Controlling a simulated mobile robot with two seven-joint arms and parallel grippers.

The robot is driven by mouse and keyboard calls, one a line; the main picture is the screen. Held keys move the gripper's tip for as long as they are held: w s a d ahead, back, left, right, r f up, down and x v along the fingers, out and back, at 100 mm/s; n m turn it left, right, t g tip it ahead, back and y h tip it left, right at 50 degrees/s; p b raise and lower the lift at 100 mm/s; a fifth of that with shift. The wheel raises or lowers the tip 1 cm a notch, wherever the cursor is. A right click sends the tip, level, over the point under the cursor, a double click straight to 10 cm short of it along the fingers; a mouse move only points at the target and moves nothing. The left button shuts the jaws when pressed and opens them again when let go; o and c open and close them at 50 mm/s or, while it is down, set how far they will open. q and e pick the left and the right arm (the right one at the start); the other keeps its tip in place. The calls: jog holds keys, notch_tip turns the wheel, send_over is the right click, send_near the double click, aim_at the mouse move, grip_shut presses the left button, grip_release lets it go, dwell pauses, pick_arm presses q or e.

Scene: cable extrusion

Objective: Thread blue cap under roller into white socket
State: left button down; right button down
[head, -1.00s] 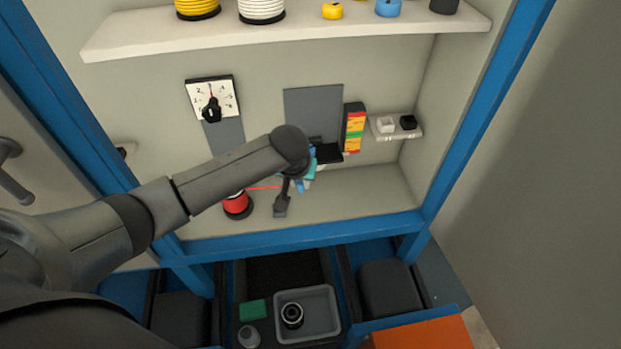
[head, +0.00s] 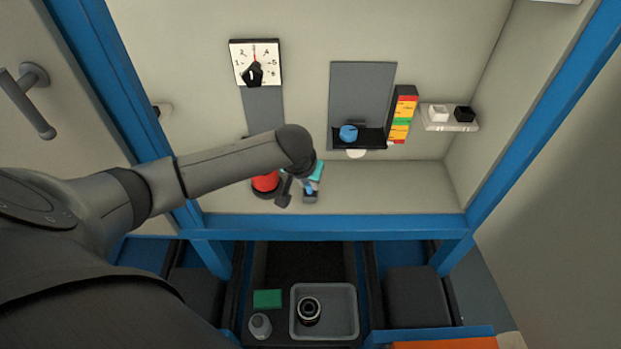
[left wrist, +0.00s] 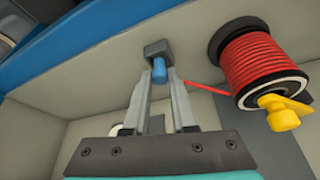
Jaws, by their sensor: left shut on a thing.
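My left gripper (head: 309,190) is low over the bench, right of the red cable spool (head: 265,183). In the left wrist view its fingers (left wrist: 160,82) are shut on the blue cap (left wrist: 158,68). The red cable (left wrist: 207,88) runs from the spool (left wrist: 258,65) toward the fingers; its joint with the cap is hidden. A dark grey block (left wrist: 158,48) shows just beyond the cap; I cannot tell whether they touch. A white round piece (head: 356,154) sits under a black ledge; I cannot tell whether it is the socket. I cannot make out the roller. My right gripper is not in view.
A blue round part (head: 348,132) is on the black ledge (head: 373,138). A coloured stack (head: 402,115) stands beside it. A small shelf (head: 450,125) holds white and black blocks. A dial (head: 255,62) is on the back wall. The bench right of the gripper is clear.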

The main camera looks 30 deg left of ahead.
pick_arm(q)
jog(key=shift+f, duration=0.4)
jog(key=shift+f, duration=0.25)
dwell(0.5)
jog(key=c, duration=0.7)
grip_release()
jog(key=shift+o, duration=0.2)
jog(key=p+v, duration=0.5)
jog(key=v, duration=1)
jog(key=shift+s+r, duration=0.1)
